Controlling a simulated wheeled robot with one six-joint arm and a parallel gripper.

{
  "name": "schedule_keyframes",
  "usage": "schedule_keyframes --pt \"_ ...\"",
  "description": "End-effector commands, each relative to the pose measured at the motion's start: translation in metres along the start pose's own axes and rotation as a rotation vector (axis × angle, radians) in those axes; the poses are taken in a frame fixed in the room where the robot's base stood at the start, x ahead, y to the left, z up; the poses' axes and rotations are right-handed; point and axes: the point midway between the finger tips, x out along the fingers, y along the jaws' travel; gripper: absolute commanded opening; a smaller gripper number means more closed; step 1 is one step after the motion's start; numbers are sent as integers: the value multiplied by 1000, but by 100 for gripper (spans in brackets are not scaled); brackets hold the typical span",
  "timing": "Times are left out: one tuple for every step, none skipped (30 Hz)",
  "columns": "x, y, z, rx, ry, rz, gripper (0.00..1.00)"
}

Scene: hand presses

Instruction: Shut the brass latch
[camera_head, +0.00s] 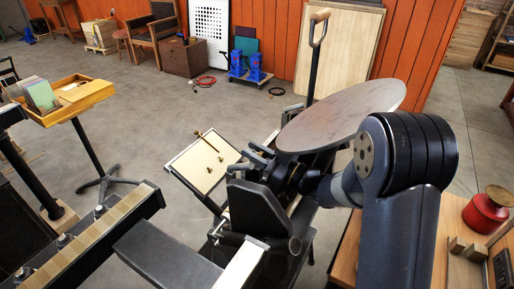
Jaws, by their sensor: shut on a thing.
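The dark hand press (262,207) stands at the middle, with a large round grey disc (340,115) tilted above it. My arm reaches in from the lower right, and its wrist passes just below the disc. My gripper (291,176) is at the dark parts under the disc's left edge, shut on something. The fingertips blend into the press, and what they hold is hidden.
A pale slanted board (203,160) stands left of the press. A long-handled lever (316,56) rises behind the disc. A wooden bench with a red pot (486,211) is at right. A wooden tray stand (78,98) is at left. Open floor lies behind the press.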

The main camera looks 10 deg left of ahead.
Motion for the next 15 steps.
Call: schedule_keyframes --pt "2 -1 -4 -1 -28 -2 0" --pt "2 0 -3 -1 -43 -1 0" --pt "2 0 -2 -1 -56 -1 0" --pt "2 0 -2 -1 -65 -1 0" --pt "2 0 -1 -1 -71 0 0" --pt "2 0 0 -1 -76 0 0" --pt "2 0 1 -1 -77 0 0" --pt "2 0 1 -1 -78 0 0" --pt "2 0 1 -1 -77 0 0" --pt "2 0 1 -1 -77 0 0" --pt "2 0 1 -1 -77 0 0" --pt "2 0 1 -1 -76 0 0" --pt "2 0 1 -1 -76 0 0" --pt "2 0 1 -1 -76 0 0" --pt "2 0 1 -1 -76 0 26"
